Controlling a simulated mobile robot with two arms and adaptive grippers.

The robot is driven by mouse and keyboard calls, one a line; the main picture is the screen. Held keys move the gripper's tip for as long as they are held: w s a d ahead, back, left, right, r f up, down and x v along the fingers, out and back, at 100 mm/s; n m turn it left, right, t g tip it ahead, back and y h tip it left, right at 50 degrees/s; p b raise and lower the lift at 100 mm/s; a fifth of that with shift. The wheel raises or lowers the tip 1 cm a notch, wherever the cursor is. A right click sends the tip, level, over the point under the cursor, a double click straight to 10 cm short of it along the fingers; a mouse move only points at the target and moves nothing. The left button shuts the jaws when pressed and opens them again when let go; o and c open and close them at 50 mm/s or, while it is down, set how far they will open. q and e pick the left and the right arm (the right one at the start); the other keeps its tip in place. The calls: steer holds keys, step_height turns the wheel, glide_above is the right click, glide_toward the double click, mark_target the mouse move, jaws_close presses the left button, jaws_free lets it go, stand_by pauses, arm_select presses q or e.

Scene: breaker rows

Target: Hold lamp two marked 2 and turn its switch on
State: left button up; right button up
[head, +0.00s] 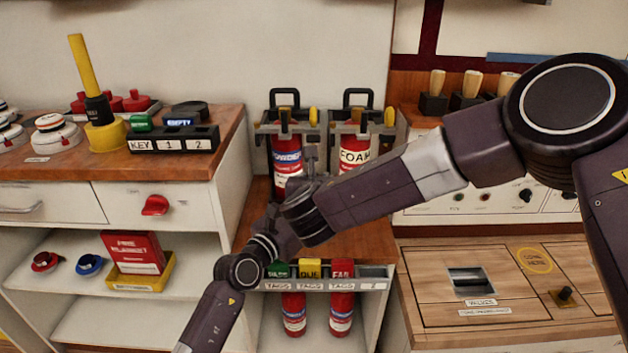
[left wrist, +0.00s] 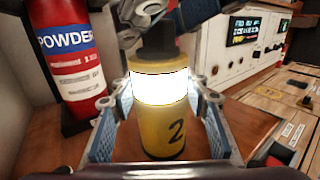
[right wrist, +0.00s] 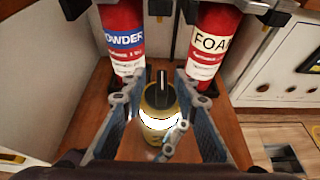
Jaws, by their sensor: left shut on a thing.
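Lamp two is a yellow cylinder with a black 2, a glowing white band and a black top; it stands upright in the left wrist view (left wrist: 165,125). The blue pads of my left gripper (left wrist: 160,105) are on both sides of its body, shut on it. In the right wrist view the lamp (right wrist: 158,137) is seen from above, with a raised black switch (right wrist: 161,92) on its top. My right gripper (right wrist: 157,90) is open above the lamp, its fingers apart on either side of the switch.
The powder extinguisher (right wrist: 122,40) and the foam extinguisher (right wrist: 212,42) stand close behind the lamp on the wooden shelf (head: 350,240). A control panel (left wrist: 255,50) is to the right. A wooden counter with a key block (head: 172,140) is at the left.

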arm_select(q)
steer(key=shift+w+a, duration=0.1)
steer(key=shift+a, duration=0.1)
arm_select(e)
steer(key=v, duration=1.2)
arm_select(q)
steer(key=o, duration=1.7)
